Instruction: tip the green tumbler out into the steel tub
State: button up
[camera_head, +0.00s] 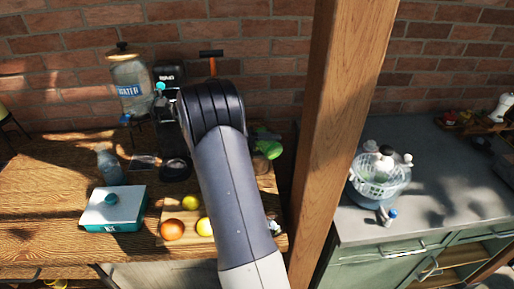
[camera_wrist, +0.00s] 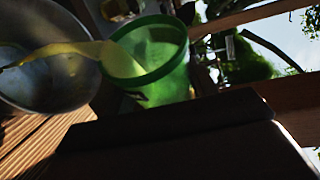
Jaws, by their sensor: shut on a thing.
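The green tumbler (camera_wrist: 172,78) is tilted far over in the wrist view, its open mouth turned toward the left. My gripper (camera_wrist: 190,112) is shut on it; only a dark part of the gripper shows, along the bottom of the view. A yellow stream (camera_wrist: 75,48) runs from inside the tumbler out past its rim and over the steel tub. The steel tub (camera_wrist: 62,85) is at the left, partly cut off by the frame. In the head view my arm hides the gripper, and I cannot make out the tumbler or the tub for certain.
On the wooden table (camera_head: 35,190) stand a water jar (camera_head: 130,85), a bottle (camera_head: 109,167), a teal-and-white box (camera_head: 114,209) and several fruits, including an orange (camera_head: 172,229). A wooden post (camera_head: 340,110) rises right of my arm. A basket of bottles (camera_head: 378,190) stands beyond it.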

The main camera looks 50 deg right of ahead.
jog(key=shift+r+n+p, duration=0.25)
jog(key=shift+n+p, duration=0.1)
jog(key=shift+n, duration=0.05)
dwell(0.4)
jog(key=shift+r, duration=0.1)
jog(key=shift+w+d+r+n+g+h+p, duration=0.15)
jog(key=shift+w+r+n+g+p, duration=0.15)
jog(key=shift+n, duration=0.25)
jog(key=shift+w+r+n+g+h+p, duration=0.1)
jog(key=shift+r+n+g+h+p, duration=0.1)
jog(key=shift+n+p, duration=0.25)
jog(key=shift+n, duration=0.3)
jog(key=shift+w+r, duration=0.1)
dwell(0.4)
